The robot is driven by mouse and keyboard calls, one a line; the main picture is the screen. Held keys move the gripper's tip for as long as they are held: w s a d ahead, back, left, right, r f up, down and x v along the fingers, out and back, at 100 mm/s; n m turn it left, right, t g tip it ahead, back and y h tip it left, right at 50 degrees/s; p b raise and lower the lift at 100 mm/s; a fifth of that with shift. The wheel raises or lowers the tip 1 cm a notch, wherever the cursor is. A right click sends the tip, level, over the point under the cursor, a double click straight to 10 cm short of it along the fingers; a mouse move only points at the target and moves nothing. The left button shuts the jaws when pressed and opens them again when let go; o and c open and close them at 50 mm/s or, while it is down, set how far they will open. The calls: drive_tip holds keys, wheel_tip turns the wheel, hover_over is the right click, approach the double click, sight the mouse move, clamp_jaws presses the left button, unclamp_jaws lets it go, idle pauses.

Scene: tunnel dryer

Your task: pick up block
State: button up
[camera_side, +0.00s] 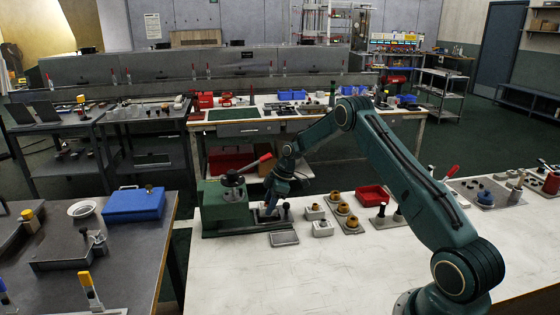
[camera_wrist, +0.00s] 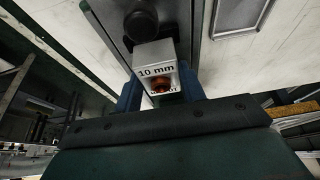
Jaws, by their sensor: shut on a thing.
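A pale grey block (camera_wrist: 154,58) marked "10 mm" shows in the wrist view, with a copper-coloured round part on its near face. A lower line of lettering on it is partly hidden. My gripper (camera_wrist: 160,88) has one blue finger on each side of the block and is shut on it. A dark round knob sits just beyond the block. In the side view my gripper (camera_side: 268,212) is low over the base of a green hand-lever fixture (camera_side: 226,205); the block there is too small and covered to make out clearly.
A shallow grey tray (camera_side: 284,238) lies just in front of the fixture. Small grey blocks (camera_side: 322,229), brass-coloured parts (camera_side: 343,208) and a red tray (camera_side: 372,195) stand to the right. The white tabletop's front is clear.

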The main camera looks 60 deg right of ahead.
wheel_tip(320, 180, up, 2)
drive_tip(key=shift+r, duration=0.1)
drive_tip(key=shift+s+a+r, duration=0.1)
drive_tip(key=shift+r, duration=0.2)
drive_tip(key=s+a, duration=1.2)
drive_tip(key=shift+s+a, duration=0.25)
idle(0.4)
drive_tip(key=w+d+r, duration=0.1)
drive_tip(key=d+r, duration=0.3)
drive_tip(key=r, duration=0.4)
drive_tip(key=w+d+r, duration=0.2)
drive_tip(key=d+r, duration=0.2)
drive_tip(key=r, duration=0.3)
wheel_tip(320, 180, down, 16)
drive_tip(key=shift+s+a+r, duration=0.1)
drive_tip(key=shift+s+a, duration=0.05)
